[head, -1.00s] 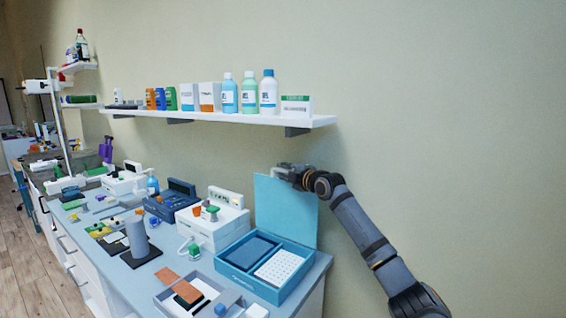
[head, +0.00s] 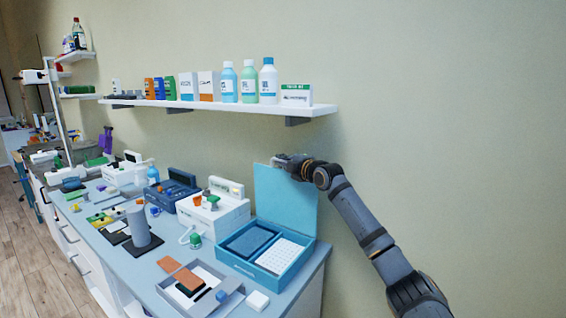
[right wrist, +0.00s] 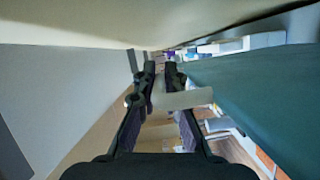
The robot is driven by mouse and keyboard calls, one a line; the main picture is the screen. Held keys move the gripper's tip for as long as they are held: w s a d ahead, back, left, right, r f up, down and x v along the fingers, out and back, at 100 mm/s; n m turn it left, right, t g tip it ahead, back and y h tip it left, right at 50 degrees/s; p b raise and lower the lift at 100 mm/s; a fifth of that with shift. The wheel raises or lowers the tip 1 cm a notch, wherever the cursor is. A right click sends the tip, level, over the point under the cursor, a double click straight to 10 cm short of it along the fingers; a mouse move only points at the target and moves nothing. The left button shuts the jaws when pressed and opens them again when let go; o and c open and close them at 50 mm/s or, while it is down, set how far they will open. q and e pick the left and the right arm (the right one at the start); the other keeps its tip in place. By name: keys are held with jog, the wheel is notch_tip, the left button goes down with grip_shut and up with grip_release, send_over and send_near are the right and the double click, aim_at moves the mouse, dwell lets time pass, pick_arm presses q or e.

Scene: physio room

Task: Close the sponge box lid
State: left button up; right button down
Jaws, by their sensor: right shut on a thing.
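The sponge box (head: 229,265) is a blue box near the right end of the counter, with its light-blue lid (head: 285,205) standing up open at the back. Inside are a dark blue pad (head: 250,240) and a white dotted block (head: 280,255). My right gripper (head: 288,162) is at the lid's top edge, shut on the lid. In the right wrist view the fingers (right wrist: 160,78) are close together, with a pale tab (right wrist: 188,99) at them and the teal lid (right wrist: 260,90) along the right. The exact contact is hard to see. My left gripper is not in view.
A wall shelf (head: 230,104) with bottles and cartons hangs above and left of the lid. A white device (head: 212,215) stands left of the box, and a grey tray (head: 180,293) in front. Bare wall lies to the right.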

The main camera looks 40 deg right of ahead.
jog(key=s+a+f+n+t+b, duration=0.1)
jog(key=s+a+f+n+b, duration=0.1)
jog(key=a, duration=0.5)
jog(key=s+a+f+n+t+b, duration=0.1)
jog(key=s+a+f+n+b, duration=0.1)
jog(key=a+n, duration=0.2)
jog(key=shift+a+f+n+t, duration=0.3)
jog(key=shift+a+n, duration=0.1)
jog(key=shift+a, duration=1.05)
jog(key=c, duration=1.7)
grip_release()
